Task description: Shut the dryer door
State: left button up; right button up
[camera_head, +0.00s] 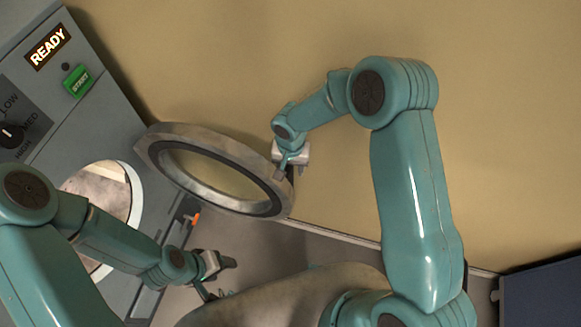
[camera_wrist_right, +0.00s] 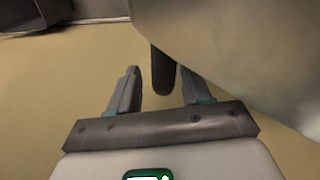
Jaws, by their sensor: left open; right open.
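The dryer door (camera_head: 217,189) is a grey metal ring with a dark inner band. It stands swung open, its left end by the dryer (camera_head: 60,120) and its free end out to the right. The round dryer opening (camera_head: 103,185) is uncovered, partly hidden by my left arm. My right gripper (camera_head: 290,170) is open at the door's free end. In the right wrist view a dark rounded bar (camera_wrist_right: 162,68) shows between the fingers, with the grey door (camera_wrist_right: 235,50) beside them; contact cannot be told. My left gripper (camera_head: 222,280) is open and empty, below the door.
The dryer panel has a lit READY sign (camera_head: 48,47), a green button (camera_head: 78,81) and a heat knob (camera_head: 11,135). A tan wall (camera_head: 480,120) fills the back. A dark blue box-like thing (camera_head: 545,290) is at the lower right.

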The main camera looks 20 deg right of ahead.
jog(key=shift+w+f, duration=0.15)
jog(key=shift+f, duration=0.45)
jog(key=shift+w+f, duration=0.15)
jog(key=shift+f, duration=0.45)
jog(key=shift+s, duration=0.15)
jog(key=shift+c, duration=0.4)
grip_shut()
